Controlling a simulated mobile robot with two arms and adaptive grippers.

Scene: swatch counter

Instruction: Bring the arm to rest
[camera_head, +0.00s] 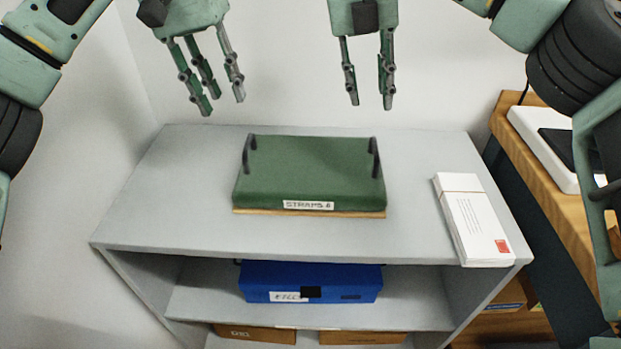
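My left gripper (221,98) hangs above the back left of the grey shelf unit with its fingers pointing down. Its fingers are spread and nothing is between them. My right gripper (371,102) hangs above the back of the shelf, behind and above the green box. Its fingers are apart and empty. The green box (310,170), labelled as straps, lies on the shelf top with a dark handle at each side. It sits on a thin wooden-coloured base (310,213). Both grippers are clear of it.
The grey shelf unit (180,190) has free top space left of the box. A stack of white envelopes (470,222) lies at its right edge. A blue box (335,284) and cardboard boxes (255,334) sit below. A wooden desk (555,200) with a white device (543,140) stands at the right.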

